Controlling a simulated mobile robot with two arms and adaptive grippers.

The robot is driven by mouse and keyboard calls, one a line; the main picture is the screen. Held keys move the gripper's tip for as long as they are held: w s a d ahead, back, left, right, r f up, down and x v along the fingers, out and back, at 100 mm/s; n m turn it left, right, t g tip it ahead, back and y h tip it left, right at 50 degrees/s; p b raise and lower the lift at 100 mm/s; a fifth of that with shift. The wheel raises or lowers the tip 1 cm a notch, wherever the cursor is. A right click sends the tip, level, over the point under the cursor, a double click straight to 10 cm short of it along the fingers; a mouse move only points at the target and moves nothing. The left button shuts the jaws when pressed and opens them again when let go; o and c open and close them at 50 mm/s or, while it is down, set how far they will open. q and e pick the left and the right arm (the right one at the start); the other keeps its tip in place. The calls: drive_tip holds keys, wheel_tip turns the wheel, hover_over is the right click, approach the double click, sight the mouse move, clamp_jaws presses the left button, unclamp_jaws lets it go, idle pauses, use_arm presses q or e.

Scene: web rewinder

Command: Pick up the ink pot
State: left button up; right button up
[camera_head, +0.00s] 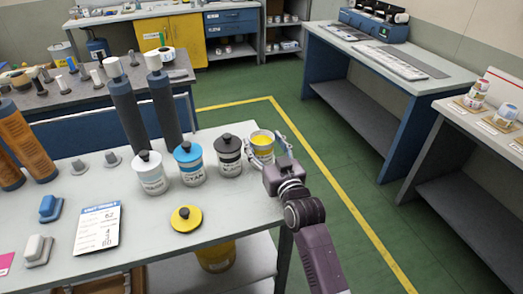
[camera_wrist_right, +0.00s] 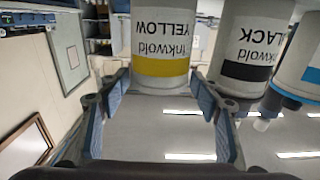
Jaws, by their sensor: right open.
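The open ink pot with yellow ink (camera_head: 262,139) stands upright at the right end of the white table. In the right wrist view the pot (camera_wrist_right: 161,40) carries a yellow band and the word YELLOW, appearing upside down. My right gripper (camera_head: 267,152) is open at this pot. In the wrist view its blue-grey fingers (camera_wrist_right: 160,95) show left and right of the pot, with a gap on each side. A yellow lid with a black knob (camera_head: 186,218) lies apart on the table. My left gripper is not in view.
A black-banded pot (camera_head: 229,155) stands close to the left of the yellow one. A cyan pot (camera_head: 189,163) and a white-labelled pot (camera_head: 151,173) follow. Dark rollers (camera_head: 160,105) stand behind them. Green floor (camera_head: 330,165) lies free to the right.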

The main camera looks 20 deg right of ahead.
drive_tip(key=shift+w, duration=1.05)
drive_tip(key=c, duration=1)
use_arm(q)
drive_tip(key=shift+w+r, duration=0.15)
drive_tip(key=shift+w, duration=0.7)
use_arm(e)
drive_tip(key=shift+r, duration=0.1)
clamp_jaws()
